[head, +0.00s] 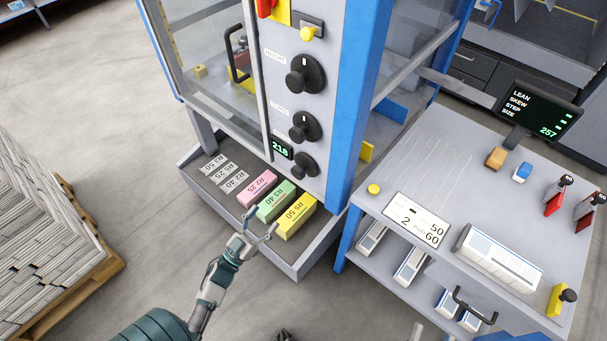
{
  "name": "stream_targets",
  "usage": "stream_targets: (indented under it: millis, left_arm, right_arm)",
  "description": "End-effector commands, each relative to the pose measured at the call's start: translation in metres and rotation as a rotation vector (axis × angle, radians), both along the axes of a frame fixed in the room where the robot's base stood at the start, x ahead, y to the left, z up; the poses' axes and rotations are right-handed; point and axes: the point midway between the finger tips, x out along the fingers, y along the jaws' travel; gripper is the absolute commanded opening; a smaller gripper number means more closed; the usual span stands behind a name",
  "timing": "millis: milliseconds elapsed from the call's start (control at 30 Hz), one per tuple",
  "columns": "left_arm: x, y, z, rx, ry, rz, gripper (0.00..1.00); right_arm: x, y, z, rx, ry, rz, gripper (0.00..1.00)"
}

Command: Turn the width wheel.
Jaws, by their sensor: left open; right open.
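The blue-framed machine's grey panel has three black wheels: a top one (305,75), a middle one (305,127) and a bottom one (304,165). The labels are small; the top one seems to read height, and I cannot tell which wheel is marked width. A green display (282,148) reading about 218 sits left of the bottom wheel. My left gripper (264,221) is open and empty, in front of the colored blocks, below and apart from the wheels.
Pink (257,189), green (276,201) and yellow (296,217) blocks stand in the low tray (297,268) under the panel. A side table (440,165) with a screen (537,113) stands right. A paper stack (45,225) is left. The floor between is clear.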

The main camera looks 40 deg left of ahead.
Motion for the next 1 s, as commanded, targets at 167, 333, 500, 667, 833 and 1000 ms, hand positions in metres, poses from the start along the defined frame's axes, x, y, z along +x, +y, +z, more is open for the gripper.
stream_targets:
  millis: [167, 333, 500, 667, 833, 1000]
  left_arm:
    - [0.028, -0.002, 0.015, 0.002, -0.007, -0.001, 0.75]
    - [0.066, -0.005, 0.03, 0.002, -0.006, -0.002, 0.75]
    - [0.103, -0.008, 0.044, 0.001, -0.005, -0.001, 0.75]
    - [0.132, -0.01, 0.057, 0.001, -0.004, 0.0, 0.75]
    - [0.15, -0.012, 0.064, 0.0, -0.003, 0.0, 0.75]
    - [0.156, -0.012, 0.067, -0.001, -0.003, 0.0, 0.75]
  right_arm:
    - [-0.001, 0.0, 0.005, 0.01, -0.035, 0.0, 0.56]
    - [-0.005, 0.0, 0.011, 0.028, -0.088, -0.001, 0.56]
    - [-0.009, -0.001, 0.018, 0.047, -0.148, -0.002, 0.56]
    - [-0.014, -0.002, 0.024, 0.064, -0.197, -0.003, 0.56]
    - [-0.017, -0.002, 0.028, 0.075, -0.231, -0.003, 0.56]
    - [-0.018, -0.002, 0.03, 0.079, -0.243, -0.003, 0.56]
